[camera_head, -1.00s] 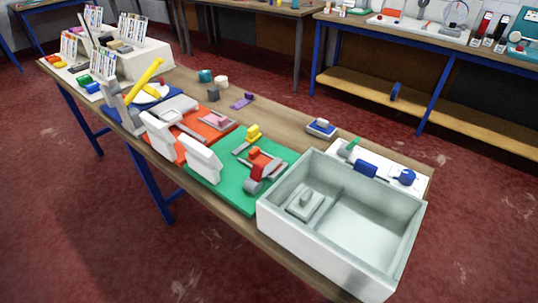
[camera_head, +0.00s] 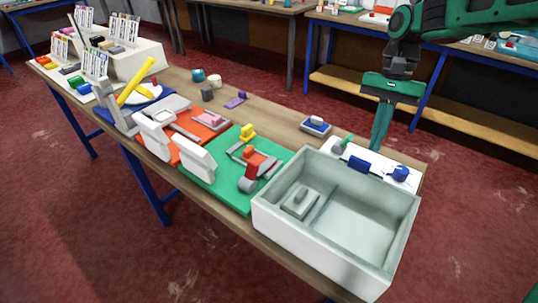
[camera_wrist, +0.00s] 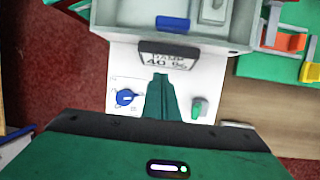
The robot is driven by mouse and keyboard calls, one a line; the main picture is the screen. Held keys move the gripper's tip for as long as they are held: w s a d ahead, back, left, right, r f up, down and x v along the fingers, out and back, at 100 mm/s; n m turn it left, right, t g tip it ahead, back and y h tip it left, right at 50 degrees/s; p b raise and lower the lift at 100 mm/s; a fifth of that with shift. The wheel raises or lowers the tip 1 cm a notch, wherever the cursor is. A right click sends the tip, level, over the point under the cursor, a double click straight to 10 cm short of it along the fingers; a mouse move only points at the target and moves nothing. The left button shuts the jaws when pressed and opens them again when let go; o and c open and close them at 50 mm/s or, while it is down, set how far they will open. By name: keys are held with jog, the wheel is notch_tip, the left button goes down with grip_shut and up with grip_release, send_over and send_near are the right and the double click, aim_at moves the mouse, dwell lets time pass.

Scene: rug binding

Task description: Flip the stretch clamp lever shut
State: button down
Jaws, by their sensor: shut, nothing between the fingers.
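No part is labelled as the stretch clamp, so I cannot tell for sure which one it is. A red piece with grey parts (camera_head: 262,166) stands on the green board (camera_head: 222,190), beside a small yellow block (camera_head: 247,131). A yellow bar (camera_head: 137,82) sticks up at a slant on the blue board at the left. My gripper (camera_head: 376,146) points down over the white panel behind the basin, well right of both. In the wrist view my gripper (camera_wrist: 160,78) is shut and empty, between a blue knob (camera_wrist: 126,97) and a green-tipped switch (camera_wrist: 196,108).
The deep pale basin (camera_head: 283,222) stands at the table's right end. The white panel (camera_wrist: 120,60) bears a dark display (camera_wrist: 170,57). An orange board (camera_head: 190,150) with white blocks lies left of the green board. Bare wood (camera_head: 280,121) runs along the far edge.

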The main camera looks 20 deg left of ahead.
aim_at(251, 174)
jog(key=w+a+g+y, duration=0.2)
jog(key=a+g, duration=0.1)
jog(key=a, duration=2)
jog(key=shift+w+g+y, duration=0.3)
jog(key=x, duration=0.9)
jog(key=shift+s+f, duration=0.1)
jog(key=shift+s, duration=0.1)
jog(key=s, duration=0.1)
jog(key=s+a, duration=0.1)
jog(key=shift+s+r, duration=0.35)
jog(key=shift+s+a+r, duration=0.25)
jog(key=shift+s+a, duration=0.05)
jog(key=shift+s, duration=0.15)
